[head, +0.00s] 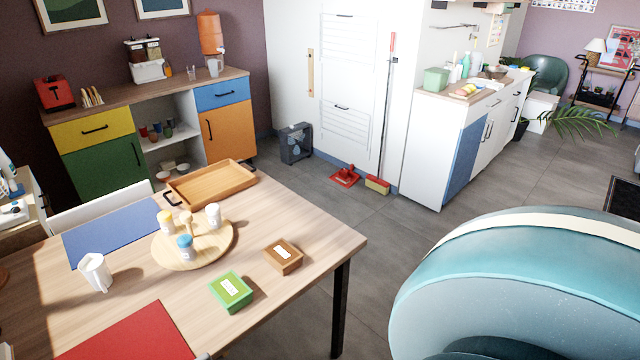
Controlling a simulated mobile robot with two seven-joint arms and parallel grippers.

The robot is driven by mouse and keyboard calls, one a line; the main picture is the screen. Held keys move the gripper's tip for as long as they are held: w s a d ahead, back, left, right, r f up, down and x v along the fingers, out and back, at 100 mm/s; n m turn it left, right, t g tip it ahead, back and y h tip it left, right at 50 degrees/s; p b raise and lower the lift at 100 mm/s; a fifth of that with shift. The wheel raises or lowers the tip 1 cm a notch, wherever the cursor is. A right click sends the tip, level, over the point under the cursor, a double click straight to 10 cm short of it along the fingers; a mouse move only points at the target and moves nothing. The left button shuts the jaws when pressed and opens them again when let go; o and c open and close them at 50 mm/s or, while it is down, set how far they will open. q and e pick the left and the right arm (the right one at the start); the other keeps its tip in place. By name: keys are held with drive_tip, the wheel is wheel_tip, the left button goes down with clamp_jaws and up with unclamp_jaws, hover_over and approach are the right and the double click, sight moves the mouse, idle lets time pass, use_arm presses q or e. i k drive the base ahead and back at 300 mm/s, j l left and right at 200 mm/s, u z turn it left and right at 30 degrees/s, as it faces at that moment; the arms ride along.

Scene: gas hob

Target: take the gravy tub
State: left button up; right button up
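Two small boxy tubs with pale labels sit on the wooden table (320,240), near its right side. One is a brown tub (284,257) and the other is a green tub (231,291), nearer to me. The lettering on both labels is too small to read, so I cannot tell for sure which is the gravy tub. Both stand apart from each other, with nothing on top of them. Neither of my grippers shows in the head view.
A round wooden board (190,258) holds several small jars left of the tubs. A wooden tray (212,184), a white cup (95,272), a blue mat (125,230) and a red mat (130,335) also lie on the table. Grey floor (385,235) lies beyond its right edge.

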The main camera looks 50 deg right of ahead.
sight(280, 255)
drive_tip(key=z, duration=1.25)
drive_tip(key=i+l, duration=0.2)
drive_tip(key=l, duration=0.15)
drive_tip(key=i+l, duration=0.2)
drive_tip(key=l, duration=0.15)
drive_tip(key=i+l, duration=0.25)
drive_tip(key=l, duration=0.15)
drive_tip(key=i+l+u, duration=0.1)
drive_tip(key=l, duration=0.25)
drive_tip(key=i, duration=0.1)
